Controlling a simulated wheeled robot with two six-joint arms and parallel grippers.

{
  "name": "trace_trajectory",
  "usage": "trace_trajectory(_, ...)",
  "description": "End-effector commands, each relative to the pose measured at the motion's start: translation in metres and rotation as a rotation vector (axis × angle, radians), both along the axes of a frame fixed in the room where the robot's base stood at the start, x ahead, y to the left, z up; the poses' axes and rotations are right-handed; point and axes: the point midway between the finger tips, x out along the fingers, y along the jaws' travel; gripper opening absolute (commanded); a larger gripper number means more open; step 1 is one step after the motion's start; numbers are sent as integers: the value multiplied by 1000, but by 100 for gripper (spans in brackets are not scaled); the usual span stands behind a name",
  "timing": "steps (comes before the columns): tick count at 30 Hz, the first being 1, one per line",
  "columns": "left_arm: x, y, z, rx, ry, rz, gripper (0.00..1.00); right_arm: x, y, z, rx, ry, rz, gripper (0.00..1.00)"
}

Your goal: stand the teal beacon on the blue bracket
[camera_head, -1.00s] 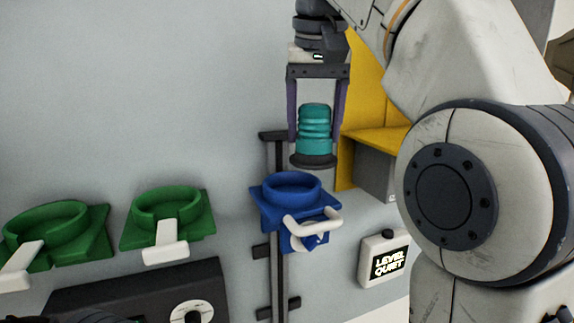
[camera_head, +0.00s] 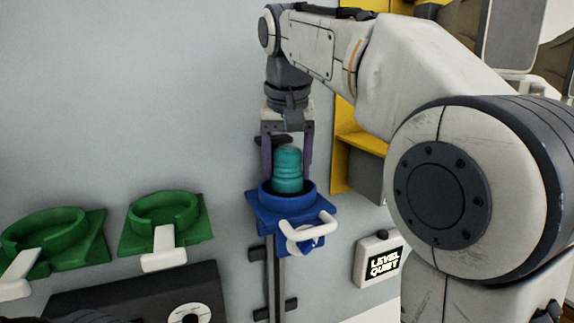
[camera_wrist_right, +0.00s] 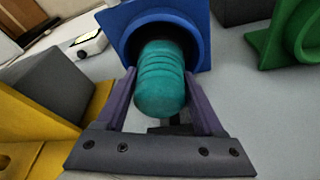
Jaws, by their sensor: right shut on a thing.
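The teal beacon (camera_head: 287,170) is upright, with its lower end inside the ring of the blue bracket (camera_head: 264,212) in the head view. The ring's front wall hides its base. My right gripper (camera_head: 287,178) is shut on the beacon from above, one purple finger on each side. In the right wrist view the beacon (camera_wrist_right: 161,85) lies between the fingers, its far end within the ring of the blue bracket (camera_wrist_right: 128,35). I cannot tell whether its base rests on the bracket's floor. My left gripper is not in view.
Two green brackets (camera_head: 128,236) with white levers are on the wall to the left. A white lever (camera_head: 306,229) is at the blue bracket's front. A small sign box (camera_head: 378,260) reads "LEVEL QUIET". A yellow shelf (camera_head: 362,143) and grey box stand right of the gripper.

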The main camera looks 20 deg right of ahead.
Motion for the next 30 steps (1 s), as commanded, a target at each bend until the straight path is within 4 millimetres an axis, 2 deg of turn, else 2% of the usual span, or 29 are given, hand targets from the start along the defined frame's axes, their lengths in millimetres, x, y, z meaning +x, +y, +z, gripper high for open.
trace_trajectory(1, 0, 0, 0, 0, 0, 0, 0, 1, 0, 1, -1, -6, -1, 0)
trace_trajectory(2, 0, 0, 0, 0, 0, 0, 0, 1, 0, 1, 0, -4, -1, 77)
trace_trajectory(3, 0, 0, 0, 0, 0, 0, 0, 1, 0, 1, 0, -4, -1, 92)
trace_trajectory(4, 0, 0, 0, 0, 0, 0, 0, 1, 0, 1, 0, -4, -1, 99)
trace_trajectory(13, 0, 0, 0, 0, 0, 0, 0, 0, 0, 1, 0, -2, -1, 99)
trace_trajectory(17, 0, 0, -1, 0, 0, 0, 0, -1, 1, 9, -1, -5, -1, 99)
trace_trajectory(24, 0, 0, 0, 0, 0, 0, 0, -12, 5, 48, 0, -6, 1, 99)
trace_trajectory(30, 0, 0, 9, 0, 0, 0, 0, -22, 9, 86, 0, -5, 1, 99)
